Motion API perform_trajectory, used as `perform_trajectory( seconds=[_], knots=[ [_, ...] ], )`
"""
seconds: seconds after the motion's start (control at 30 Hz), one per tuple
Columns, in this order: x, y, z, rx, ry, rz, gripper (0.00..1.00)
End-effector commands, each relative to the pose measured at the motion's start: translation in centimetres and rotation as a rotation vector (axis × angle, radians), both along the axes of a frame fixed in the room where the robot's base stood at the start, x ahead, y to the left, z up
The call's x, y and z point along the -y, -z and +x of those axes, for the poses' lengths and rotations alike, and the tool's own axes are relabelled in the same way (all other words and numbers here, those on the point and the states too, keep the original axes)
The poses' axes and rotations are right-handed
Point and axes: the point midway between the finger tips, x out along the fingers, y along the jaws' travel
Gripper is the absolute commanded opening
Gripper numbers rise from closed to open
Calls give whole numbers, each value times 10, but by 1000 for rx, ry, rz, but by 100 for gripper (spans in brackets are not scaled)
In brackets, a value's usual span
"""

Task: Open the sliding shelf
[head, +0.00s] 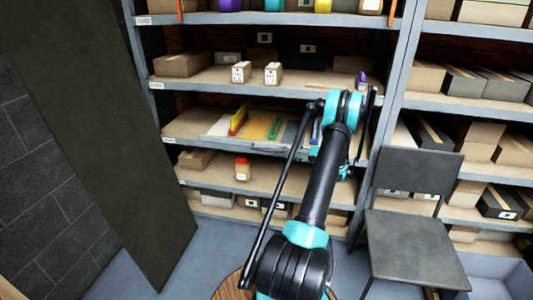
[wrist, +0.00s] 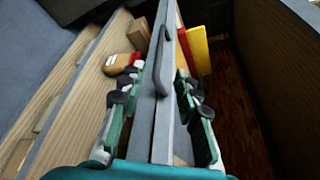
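The sliding shelf (head: 240,147) is in the middle of the rack in the head view, with yellow, red and green items on it. Its grey front rail (wrist: 145,125) runs up the middle of the wrist view, with a dark handle (wrist: 165,42) on it farther up. My gripper (wrist: 157,88) has its green-padded fingers spread on both sides of the rail, with gaps visible between the pads and the rail. It holds nothing that I can see. In the head view my arm hides the right part of the shelf and the gripper itself is mostly hidden.
A dark chair (head: 415,245) stands right of my arm, close to the rack. A tall dark panel (head: 105,140) stands at the left. Boxes fill the shelves above and below. A red-capped bottle (head: 242,169) stands on the shelf below. Floor is clear at lower left.

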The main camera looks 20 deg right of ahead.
Motion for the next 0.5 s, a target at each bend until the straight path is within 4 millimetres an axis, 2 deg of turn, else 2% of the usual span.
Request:
perform_trajectory(
  seconds=[0.5],
  knots=[
    [-62, 22, 79, 0, -2, -2, 32]
  ],
)
